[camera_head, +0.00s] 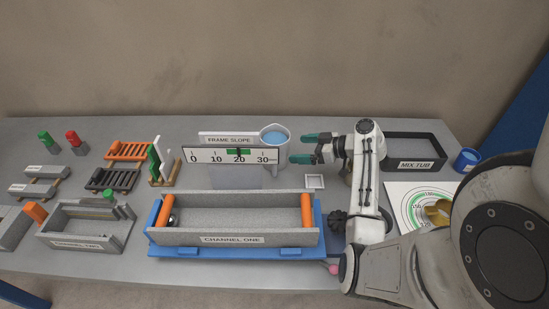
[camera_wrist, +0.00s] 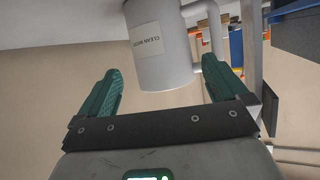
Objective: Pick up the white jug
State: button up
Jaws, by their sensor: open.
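The white jug (camera_head: 276,150) stands on the grey table behind channel one, beside the right end of the frame slope scale. Blue liquid shows at its top. In the wrist view the jug (camera_wrist: 165,68) appears ahead of the fingers, with a label partly reading "CLEAN WATER" and its handle (camera_wrist: 212,30) on the right, near the right finger. My gripper (camera_head: 303,148) is open and empty, just right of the jug, its green fingers pointing left towards it. It also shows in the wrist view (camera_wrist: 160,72). Whether either finger touches the jug cannot be told.
The frame slope scale (camera_head: 205,156) stands close left of the jug. The channel one trough (camera_head: 235,228) lies in front. A small white square tray (camera_head: 315,182) lies below my gripper. The mix tub (camera_head: 415,143) and a blue cup (camera_head: 467,160) stand to the right.

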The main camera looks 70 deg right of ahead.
aim_at(287, 148)
jog(key=b+x, duration=0.2)
jog(key=x, duration=0.5)
jog(key=shift+w+f, duration=0.1)
jog(key=shift+c, duration=0.5)
jog(key=c, duration=0.7)
jog(key=shift+c, duration=0.5)
notch_tip(287, 148, up, 10)
jog(key=b, duration=0.1)
